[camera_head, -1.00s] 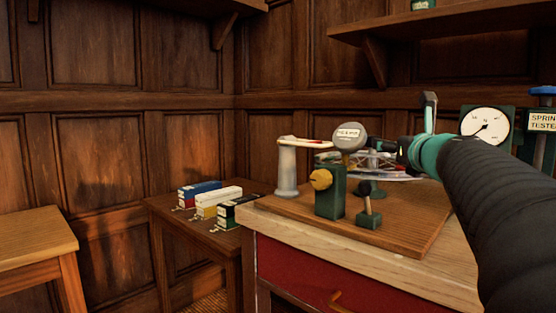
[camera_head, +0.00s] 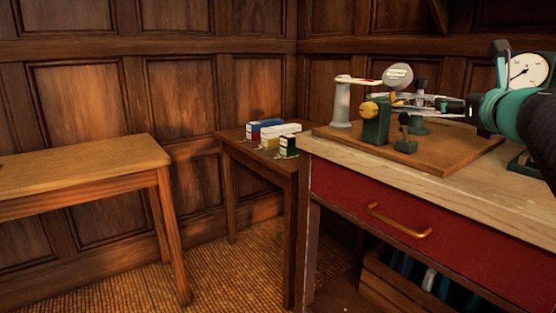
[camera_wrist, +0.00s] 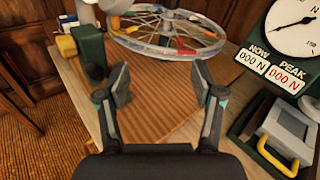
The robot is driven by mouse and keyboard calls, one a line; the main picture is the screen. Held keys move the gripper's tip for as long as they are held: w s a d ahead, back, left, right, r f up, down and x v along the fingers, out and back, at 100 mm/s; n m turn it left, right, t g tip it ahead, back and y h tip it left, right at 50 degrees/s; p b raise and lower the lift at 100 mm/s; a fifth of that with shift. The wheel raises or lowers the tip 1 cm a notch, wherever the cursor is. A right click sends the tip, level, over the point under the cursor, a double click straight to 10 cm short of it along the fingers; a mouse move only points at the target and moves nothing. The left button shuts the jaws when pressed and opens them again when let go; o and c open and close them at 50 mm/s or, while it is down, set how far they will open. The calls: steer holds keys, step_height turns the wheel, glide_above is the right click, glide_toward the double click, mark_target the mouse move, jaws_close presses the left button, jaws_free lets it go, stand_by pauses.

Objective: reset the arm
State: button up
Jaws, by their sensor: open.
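My gripper (camera_wrist: 163,95) is open and empty in the wrist view, with its two fingers spread above a wooden board (camera_wrist: 155,115) on the workbench. In the head view my arm reaches in from the right edge, and the gripper end (camera_head: 466,105) is over the bench, partly hidden by my own wrist. A spoked wheel (camera_wrist: 168,28) lies ahead of the fingers in the wrist view, apart from them.
A green fixture with a yellow knob (camera_head: 374,112) and a grey post (camera_head: 341,105) stand on the board. A dial gauge (camera_wrist: 299,24) stands at right. Boxes (camera_head: 272,133) sit on a small side table. A wooden table (camera_head: 80,172) is at left. Floor between is clear.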

steer(key=s+a+f+n+g+y, duration=0.25)
steer(key=s+a+f+n, duration=0.25)
steer(key=a+f+n, duration=0.4)
steer(key=s+a+f+n+g+y, duration=0.2)
steer(key=s+a+f+n+g, duration=0.2)
steer(key=a+f+n, duration=0.55)
steer(key=s+a+f+n+g+h, duration=0.1)
steer(key=s+f+n+g, duration=0.4)
steer(key=s+f+n, duration=1.1)
steer(key=shift+a+n+h, duration=0.25)
steer(key=shift+n+h, duration=0.1)
steer(key=shift+h, duration=0.5)
steer(key=shift+w, duration=0.1)
